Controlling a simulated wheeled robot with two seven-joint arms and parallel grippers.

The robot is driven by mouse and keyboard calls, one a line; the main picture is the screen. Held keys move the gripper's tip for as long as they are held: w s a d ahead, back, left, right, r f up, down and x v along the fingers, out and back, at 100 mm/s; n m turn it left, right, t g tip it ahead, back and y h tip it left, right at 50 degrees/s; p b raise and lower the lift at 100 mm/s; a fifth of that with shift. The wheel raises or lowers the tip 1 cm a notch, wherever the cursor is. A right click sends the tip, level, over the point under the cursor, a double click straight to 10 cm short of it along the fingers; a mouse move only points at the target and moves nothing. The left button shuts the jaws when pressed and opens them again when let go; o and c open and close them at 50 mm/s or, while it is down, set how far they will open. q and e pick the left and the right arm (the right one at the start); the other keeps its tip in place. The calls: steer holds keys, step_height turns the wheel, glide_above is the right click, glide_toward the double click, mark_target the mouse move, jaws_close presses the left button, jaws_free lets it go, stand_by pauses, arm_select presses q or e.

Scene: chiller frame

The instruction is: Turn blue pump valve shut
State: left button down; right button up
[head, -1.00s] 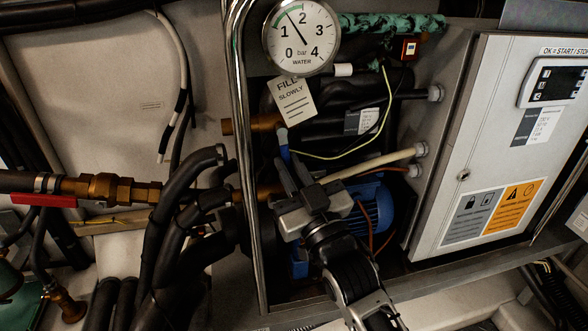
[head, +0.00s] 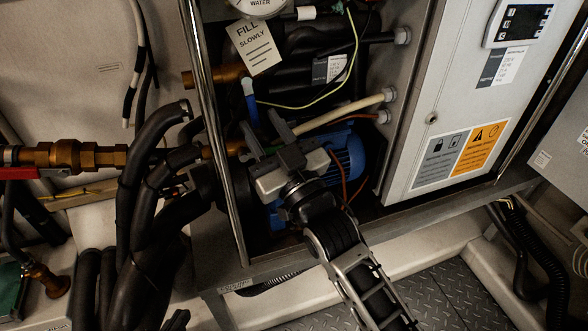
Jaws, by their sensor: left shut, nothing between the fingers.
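A blue valve lever (head: 250,101) stands upright on the brass pipework, left of the blue pump motor (head: 349,153). One gripper of mine is in view, my right gripper (head: 266,137), on the arm that comes in from the lower right. Its two dark fingers point up and away and stand apart, just below and right of the lever. The lever's lower end passes behind or near the fingers, and contact cannot be made out. The gripper body hides part of the motor and the pipe behind it. My left gripper is not in view.
A chrome upright rail (head: 214,130) stands close left of the gripper. A cream pipe (head: 343,111) and thin wires cross above the motor. The grey control cabinet (head: 410,110) bounds the right. A paper tag (head: 254,45) hangs above the lever. Black hoses crowd the left.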

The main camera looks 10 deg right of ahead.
steer(key=v, duration=1.4)
steer(key=shift+b, duration=0.4)
